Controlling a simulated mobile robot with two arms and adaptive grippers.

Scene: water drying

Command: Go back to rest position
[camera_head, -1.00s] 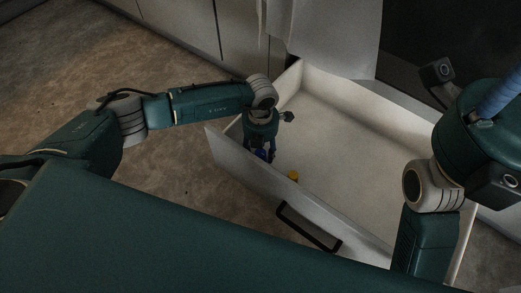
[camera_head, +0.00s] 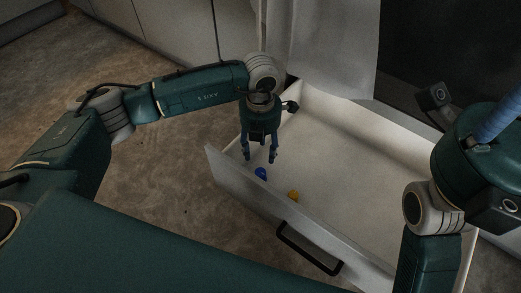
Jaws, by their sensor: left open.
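My left gripper (camera_head: 260,155) points down over the near left part of an open white drawer (camera_head: 345,150). Its two fingers are apart and nothing is between them. A small blue object (camera_head: 261,173) lies in the drawer just below the fingertips. A small yellow object (camera_head: 293,195) lies in the drawer to the right of it, near the front panel. My right arm shows at the right edge of the view, and its gripper is not seen.
The drawer's front panel (camera_head: 245,186) has a dark handle (camera_head: 308,249). A pale hanging cloth (camera_head: 333,45) is behind the drawer. White cabinet doors (camera_head: 170,25) stand at the back. Brown floor (camera_head: 160,170) is open to the left of the drawer.

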